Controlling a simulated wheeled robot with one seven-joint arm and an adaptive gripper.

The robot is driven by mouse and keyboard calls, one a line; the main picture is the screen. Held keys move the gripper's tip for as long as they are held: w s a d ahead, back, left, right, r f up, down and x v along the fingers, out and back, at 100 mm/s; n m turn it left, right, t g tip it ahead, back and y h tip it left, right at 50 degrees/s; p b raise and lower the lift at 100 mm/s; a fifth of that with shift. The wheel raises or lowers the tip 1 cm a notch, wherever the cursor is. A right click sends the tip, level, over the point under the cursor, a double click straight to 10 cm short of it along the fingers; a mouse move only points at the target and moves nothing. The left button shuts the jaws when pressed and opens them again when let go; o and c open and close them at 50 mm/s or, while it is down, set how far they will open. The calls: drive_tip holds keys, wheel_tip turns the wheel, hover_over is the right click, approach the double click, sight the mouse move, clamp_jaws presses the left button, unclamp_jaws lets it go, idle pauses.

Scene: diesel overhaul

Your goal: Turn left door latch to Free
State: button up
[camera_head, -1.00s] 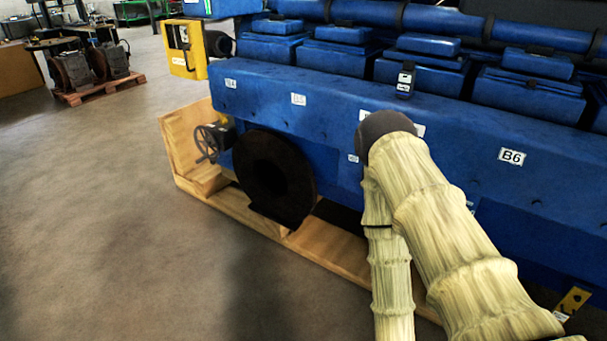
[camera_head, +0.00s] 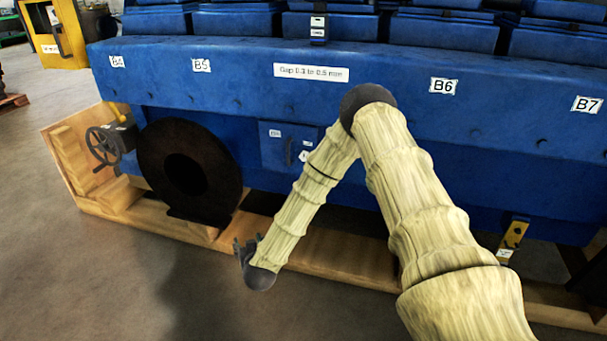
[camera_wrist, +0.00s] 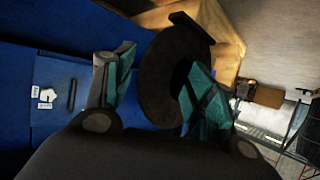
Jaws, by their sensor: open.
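A blue door (camera_head: 270,150) is set in the lower side of the blue engine, right of a dark disc. It carries a dark upright handle (camera_head: 289,151) and small white labels (camera_head: 275,133). A small white shape (camera_head: 304,156) beside my arm may be the latch; its setting is too small to read. My arm covers the door's right part. In the wrist view the door (camera_wrist: 60,125) is at the left, with the handle (camera_wrist: 72,94) and white marks (camera_wrist: 46,97). My gripper (camera_head: 243,248) is low in front of the engine, open and empty, apart from the door.
The dark disc (camera_head: 160,165) and a handwheel (camera_head: 103,146) stand left of the door. A wooden pallet (camera_head: 330,255) runs under the engine. A yellow bracket (camera_head: 513,236) is at the right. The floor (camera_head: 110,290) at the front left is clear.

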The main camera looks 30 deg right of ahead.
drive_tip(key=w+d+r+m+t+h+b, duration=0.1)
drive_tip(key=w+d+r+m+h+b, duration=0.15)
drive_tip(key=w+d, duration=0.35)
drive_tip(key=w+d+r+m+h+b, duration=0.1)
drive_tip(key=w+d+r+h+b, duration=0.25)
drive_tip(key=d, duration=0.45)
drive_tip(key=m+g+h+b, duration=0.2)
drive_tip(key=m+h+b, duration=0.1)
drive_tip(key=m+h, duration=0.15)
approach(305, 156)
drive_tip(key=w+d+f+n+b, duration=0.1)
drive_tip(key=w+d, duration=0.5)
drive_tip(key=d, duration=0.1)
drive_tip(key=shift+w+f+b, duration=0.25)
drive_tip(key=shift+f+b, duration=0.05)
drive_tip(key=shift+f, duration=0.05)
drive_tip(key=c, duration=1)
